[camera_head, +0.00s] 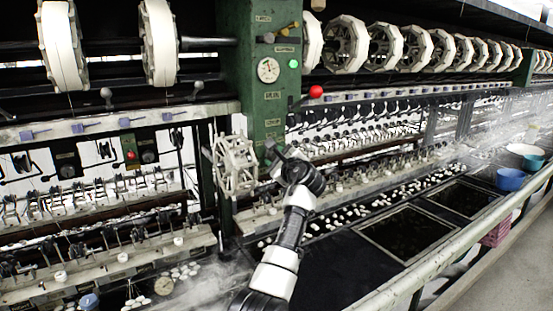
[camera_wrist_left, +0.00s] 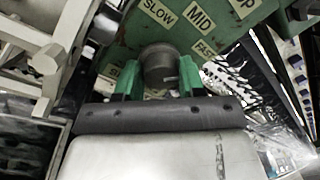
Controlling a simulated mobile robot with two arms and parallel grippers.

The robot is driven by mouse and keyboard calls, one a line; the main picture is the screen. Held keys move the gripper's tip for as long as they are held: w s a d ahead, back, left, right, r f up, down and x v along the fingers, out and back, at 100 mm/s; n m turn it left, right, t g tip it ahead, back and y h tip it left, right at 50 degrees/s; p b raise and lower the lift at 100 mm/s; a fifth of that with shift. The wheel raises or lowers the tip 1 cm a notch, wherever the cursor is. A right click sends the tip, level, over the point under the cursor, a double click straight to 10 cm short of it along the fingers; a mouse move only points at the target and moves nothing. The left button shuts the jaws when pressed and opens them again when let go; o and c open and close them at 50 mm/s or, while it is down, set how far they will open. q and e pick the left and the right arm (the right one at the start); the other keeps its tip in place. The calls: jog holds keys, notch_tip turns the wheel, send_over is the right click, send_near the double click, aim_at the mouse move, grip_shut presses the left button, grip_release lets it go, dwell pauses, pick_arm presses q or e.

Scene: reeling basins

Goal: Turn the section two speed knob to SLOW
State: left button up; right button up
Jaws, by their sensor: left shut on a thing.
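The dark round speed knob (camera_wrist_left: 158,62) sits on a green panel (camera_wrist_left: 135,38) in the left wrist view. Labels SLOW (camera_wrist_left: 158,12), MID (camera_wrist_left: 200,18) and FAST (camera_wrist_left: 205,47) are on the panel near it. My left gripper (camera_wrist_left: 158,82) has its green fingers on both sides of the knob and is shut on it. I cannot tell which label the knob points to. My right gripper is not in view.
A pale spoked reel (camera_head: 235,165) stands just left of the gripper. A red-ball lever (camera_head: 316,91) sticks out above right. A pressure gauge (camera_head: 268,70) is higher on the column. Dark basins (camera_head: 408,233) and a blue bowl (camera_head: 510,179) lie to the right.

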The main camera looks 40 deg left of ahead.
pick_arm(q)
jog(key=shift+w+f+n+g+y+b, duration=0.1)
jog(key=shift+n+g+y+b, duration=0.15)
jog(key=shift+n+b, duration=2.7)
jog(key=shift+f+n+g+y+b, duration=0.15)
jog(key=shift+n+g+y+b, duration=0.15)
jog(key=shift+n+b, duration=2.6)
jog(key=shift+w+f+n+g+y+b, duration=0.1)
jog(key=shift+n+g+y+b, duration=0.15)
jog(key=shift+n+b, duration=2.65)
jog(key=shift+n+p, duration=0.55)
jog(key=shift+n, duration=0.4)
jog(key=o, duration=0.9)
jog(key=shift+r, duration=0.1)
